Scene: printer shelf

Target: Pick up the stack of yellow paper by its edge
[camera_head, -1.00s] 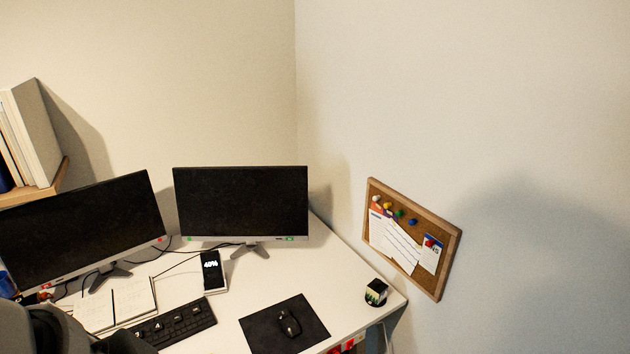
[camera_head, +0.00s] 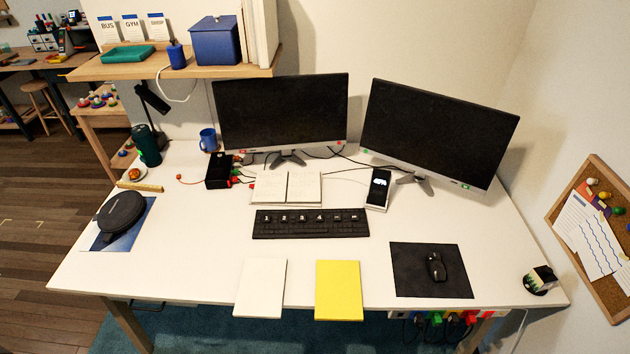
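The stack of yellow paper (camera_head: 338,290) lies flat at the front of the white desk (camera_head: 210,258). Its near edge lies at or slightly past the desk's front edge. A similar white stack of paper (camera_head: 260,287) lies to its left, with a gap between them. Neither of my grippers shows in the head view, and nothing is touching the yellow stack.
The mouse pad with the mouse (camera_head: 430,270) lies right of the yellow stack. The keyboard (camera_head: 310,223) is behind it, with two monitors (camera_head: 281,112) further back. A round black device (camera_head: 120,212) sits at the left. Power plugs (camera_head: 437,319) hang under the front edge.

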